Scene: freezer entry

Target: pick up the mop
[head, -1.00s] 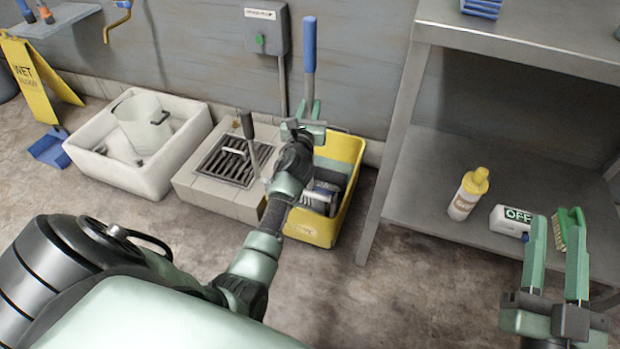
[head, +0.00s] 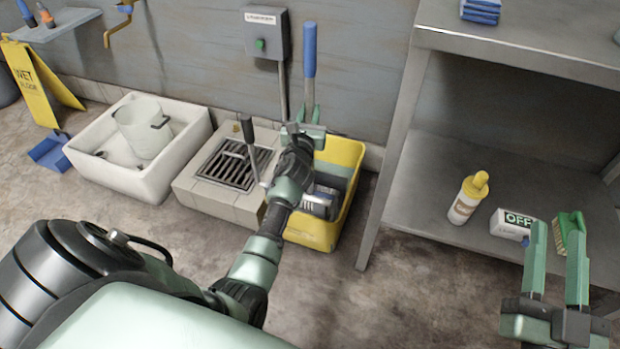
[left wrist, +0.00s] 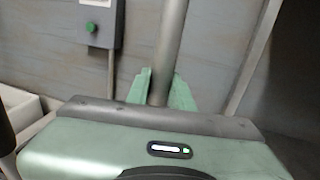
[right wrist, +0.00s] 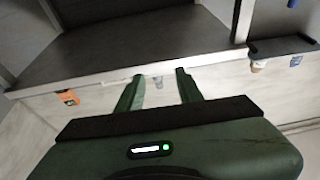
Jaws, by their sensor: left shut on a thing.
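The mop (head: 309,50) stands nearly upright, with a blue grip at the top of its handle. Its lower end is hidden behind my left arm and in the yellow bucket (head: 346,152). My left gripper (head: 308,112) is shut on the handle below the blue grip, above the bucket. In the left wrist view the grey mop handle (left wrist: 168,50) runs between the two green fingers. My right gripper (head: 557,230) is open and empty, in front of the metal shelf's lower board.
A floor drain (head: 240,150) with an upright lever and a white basin (head: 170,178) holding a pail lie left of the bucket. The metal shelf (head: 390,160) stands close on the right, with a yellow-capped bottle (head: 466,200), a white box and a green brush.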

